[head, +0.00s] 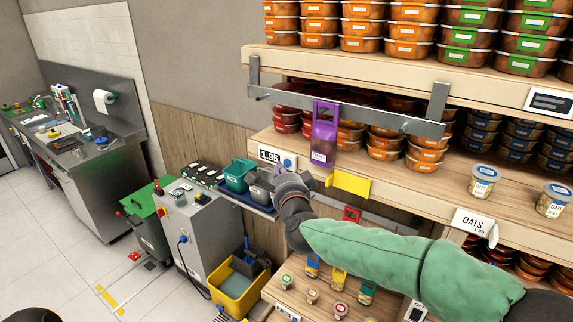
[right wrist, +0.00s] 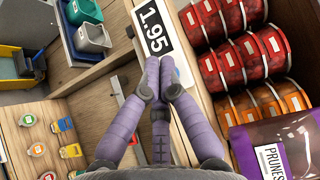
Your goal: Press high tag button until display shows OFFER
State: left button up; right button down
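The high price tag (head: 270,155) is a white and black display on the upper shelf's front edge, reading 1.95. A small blue button (head: 288,162) sits on its white right part. In the right wrist view the tag (right wrist: 153,28) also reads 1.95. My right gripper (head: 304,172) is just below and right of the button in the head view. In the right wrist view its purple fingers (right wrist: 155,72) are together and empty, with their tips over the tag's button end. I cannot tell whether they touch it. My left gripper is not in view.
A purple prunes bag (head: 323,135) hangs from the metal rail (head: 350,112), right of the tag. A yellow blank tag (head: 351,184) is close to my right gripper. Teal and grey bins (head: 238,174) stand to the left. Lidded tubs fill the shelves.

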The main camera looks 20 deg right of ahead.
jog(key=shift+w+d+b, duration=0.25)
jog(key=shift+d+b, duration=0.05)
jog(key=shift+d, duration=0.05)
jog(key=shift+w+d+b, duration=0.25)
jog(key=shift+d+b, duration=0.05)
dwell(0.9)
dwell(0.4)
jog(key=shift+s+a, duration=0.55)
jog(key=shift+a, duration=0.1)
jog(key=s+a, duration=0.1)
jog(key=a, duration=0.1)
jog(key=s+a+p, duration=0.1)
jog(key=s+a, duration=0.1)
dwell(0.4)
dwell(0.5)
